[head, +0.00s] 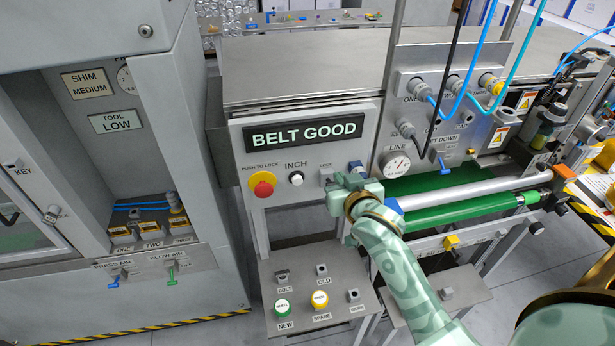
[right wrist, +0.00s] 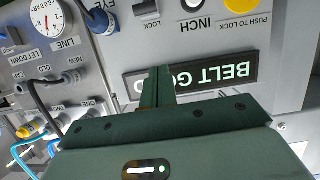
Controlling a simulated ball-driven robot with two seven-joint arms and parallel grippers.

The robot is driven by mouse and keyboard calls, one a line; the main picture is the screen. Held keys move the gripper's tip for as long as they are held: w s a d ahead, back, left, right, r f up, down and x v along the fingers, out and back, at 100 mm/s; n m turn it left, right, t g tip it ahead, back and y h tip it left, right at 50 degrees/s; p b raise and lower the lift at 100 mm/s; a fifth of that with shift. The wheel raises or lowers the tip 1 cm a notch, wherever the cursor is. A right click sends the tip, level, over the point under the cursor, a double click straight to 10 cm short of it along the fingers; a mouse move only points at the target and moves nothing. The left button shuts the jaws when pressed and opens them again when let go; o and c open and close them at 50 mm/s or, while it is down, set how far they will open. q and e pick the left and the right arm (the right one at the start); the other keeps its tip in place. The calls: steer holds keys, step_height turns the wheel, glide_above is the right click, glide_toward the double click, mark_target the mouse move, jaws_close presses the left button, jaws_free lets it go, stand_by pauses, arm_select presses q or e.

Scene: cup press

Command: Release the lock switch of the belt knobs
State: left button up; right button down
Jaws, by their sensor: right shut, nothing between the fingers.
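The small grey lock switch (head: 326,176) sits on the grey panel under the BELT GOOD display, right of the INCH button, with a LOCK label above it. My right gripper (head: 334,183) is beside the switch in the head view and hides part of the panel. In the right wrist view my right gripper's fingers (right wrist: 158,72) are together and empty, in front of the display. My left gripper is out of view.
The red stop button (head: 263,184) and white INCH button (head: 296,178) are left of the switch. The LINE gauge (head: 396,164) and green belt (head: 460,205) are to the right. A lower button panel (head: 300,296) stands below. Blue hoses hang at the upper right.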

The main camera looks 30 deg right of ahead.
glide_above(333, 183)
steer(key=f, duration=0.3)
steer(key=shift+w+d+f+b, duration=0.1)
steer(key=shift+w+f+b, duration=0.1)
steer(key=shift+w+b, duration=0.15)
steer(key=shift+w+f, duration=0.35)
steer(key=shift+f, duration=0.1)
steer(key=shift+s+f, duration=0.75)
steer(key=shift+f, duration=0.1)
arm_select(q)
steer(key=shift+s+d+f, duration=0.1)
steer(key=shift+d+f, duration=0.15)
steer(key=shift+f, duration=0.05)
arm_select(e)
steer(key=shift+s+a+f, duration=0.2)
steer(key=shift+s+f, duration=0.2)
